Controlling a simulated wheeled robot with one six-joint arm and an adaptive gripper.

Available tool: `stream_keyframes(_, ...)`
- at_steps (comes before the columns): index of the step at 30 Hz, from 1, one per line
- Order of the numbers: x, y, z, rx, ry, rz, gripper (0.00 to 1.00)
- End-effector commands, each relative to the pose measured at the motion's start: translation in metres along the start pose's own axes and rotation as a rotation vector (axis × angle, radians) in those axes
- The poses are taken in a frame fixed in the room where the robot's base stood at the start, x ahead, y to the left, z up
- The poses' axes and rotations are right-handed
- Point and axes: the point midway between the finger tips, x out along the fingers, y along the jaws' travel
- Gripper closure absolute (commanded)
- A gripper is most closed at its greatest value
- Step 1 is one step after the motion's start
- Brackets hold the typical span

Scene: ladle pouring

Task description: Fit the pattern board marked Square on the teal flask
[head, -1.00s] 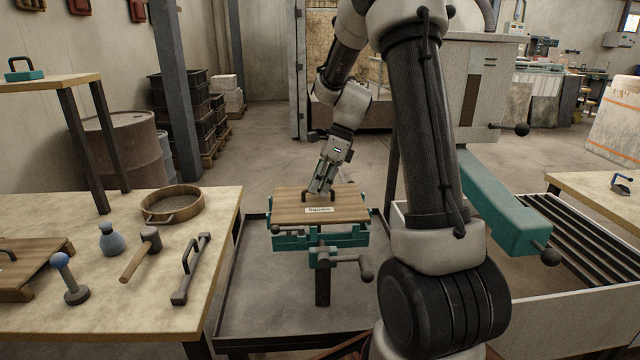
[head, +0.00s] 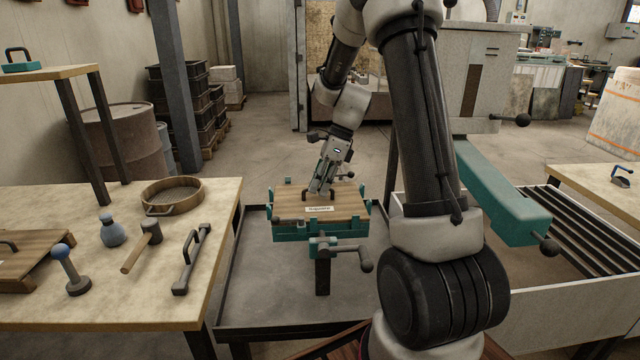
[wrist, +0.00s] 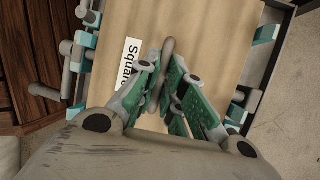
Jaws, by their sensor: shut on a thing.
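The wooden pattern board (head: 345,206) carries a white label reading Square and a dark handle (wrist: 168,48). It lies roughly level in the teal flask (head: 290,236), whose teal parts show around the board's edges in the head view. The wrist view shows teal flask parts (wrist: 266,34) along both sides of the board. Whether the board is fully seated cannot be told. My gripper (head: 319,188) comes down from above and is shut on the handle at the board's middle; its green-padded fingers (wrist: 161,80) hide part of the handle and label.
The flask stands on a post with a crank (head: 364,262) above a dark-rimmed tray (head: 260,318). The left table (head: 150,305) holds a sieve (head: 180,207), a mallet (head: 150,228), a blue-grey bag (head: 111,233) and another handled board (head: 25,262). A teal machine arm (head: 505,215) juts out at right.

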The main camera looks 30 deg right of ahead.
Motion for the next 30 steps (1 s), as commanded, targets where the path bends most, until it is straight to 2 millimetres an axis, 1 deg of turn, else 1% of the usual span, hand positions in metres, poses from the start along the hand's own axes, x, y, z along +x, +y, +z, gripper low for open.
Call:
stream_keyframes(5,-0.0002,0.0000,0.0002,0.000,0.000,0.000,1.00)
stream_keyframes(6,-0.0002,0.0000,0.0002,0.000,0.000,0.000,0.84)
stream_keyframes(8,-0.0002,0.0000,0.0002,0.000,0.000,0.000,0.73)
stream_keyframes(9,-0.0001,0.0000,0.0002,0.000,0.000,0.000,0.66)
stream_keyframes(10,-0.0001,0.0000,0.0002,0.000,0.000,0.000,0.65)
stream_keyframes(16,0.0000,0.0000,0.0001,0.000,0.000,0.000,0.65)
stream_keyframes(17,0.0004,0.0002,-0.0002,0.001,0.000,0.001,0.61)
stream_keyframes(19,0.0004,0.0001,-0.0002,0.001,0.000,0.001,0.48)
stream_keyframes(21,0.0003,0.0001,-0.0001,0.001,0.000,0.001,0.40)
stream_keyframes(30,-0.0006,0.0001,0.0003,0.000,0.000,0.000,0.40)
